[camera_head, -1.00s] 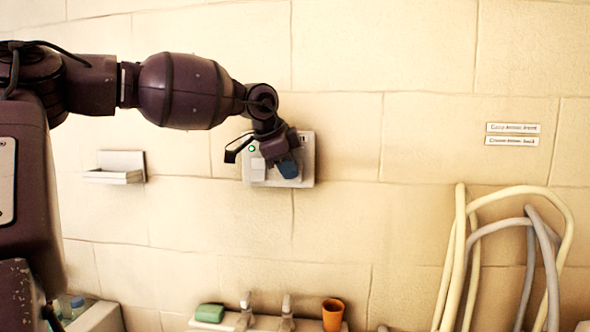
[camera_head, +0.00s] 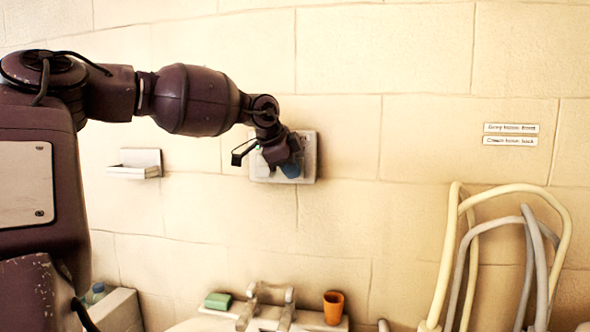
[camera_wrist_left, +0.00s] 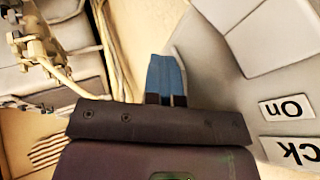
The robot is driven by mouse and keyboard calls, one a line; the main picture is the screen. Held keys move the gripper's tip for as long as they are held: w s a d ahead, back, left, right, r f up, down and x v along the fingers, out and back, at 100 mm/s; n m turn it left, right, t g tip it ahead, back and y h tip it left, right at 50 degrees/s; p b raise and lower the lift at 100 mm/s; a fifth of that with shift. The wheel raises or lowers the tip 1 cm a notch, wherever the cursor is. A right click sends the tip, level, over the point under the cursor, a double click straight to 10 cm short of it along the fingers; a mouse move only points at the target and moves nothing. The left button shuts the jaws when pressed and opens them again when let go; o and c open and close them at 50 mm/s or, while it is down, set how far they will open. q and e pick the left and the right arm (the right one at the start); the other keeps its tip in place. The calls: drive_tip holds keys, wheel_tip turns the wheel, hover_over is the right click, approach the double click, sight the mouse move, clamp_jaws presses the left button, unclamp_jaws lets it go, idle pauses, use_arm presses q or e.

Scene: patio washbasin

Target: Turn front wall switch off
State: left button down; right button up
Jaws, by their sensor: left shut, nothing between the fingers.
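The switch panel (camera_head: 308,150) is a pale grey box on the tiled wall, mostly covered by my left gripper (camera_head: 291,169) in the head view. My left gripper's blue fingertips are together with nothing between them, in front of the panel's lower part. In the left wrist view, the shut fingers (camera_wrist_left: 166,76) are beside the panel (camera_wrist_left: 212,75), which fills the right side. A pale raised key (camera_wrist_left: 272,32) and labels reading "On" and "ck" show there. I cannot tell whether the fingers touch the panel, nor the switch's state. My right gripper is out of view.
Two small wall labels (camera_head: 510,134) are at the right, hard to read. Cream and grey hoses (camera_head: 462,255) hang below them. A soap dish (camera_head: 136,163) is left of the panel. Taps, a green soap (camera_head: 218,301) and an orange cup (camera_head: 333,307) are below.

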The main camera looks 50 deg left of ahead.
use_arm(q)
drive_tip(key=shift+a+f, duration=0.1)
drive_tip(key=shift+a, duration=0.05)
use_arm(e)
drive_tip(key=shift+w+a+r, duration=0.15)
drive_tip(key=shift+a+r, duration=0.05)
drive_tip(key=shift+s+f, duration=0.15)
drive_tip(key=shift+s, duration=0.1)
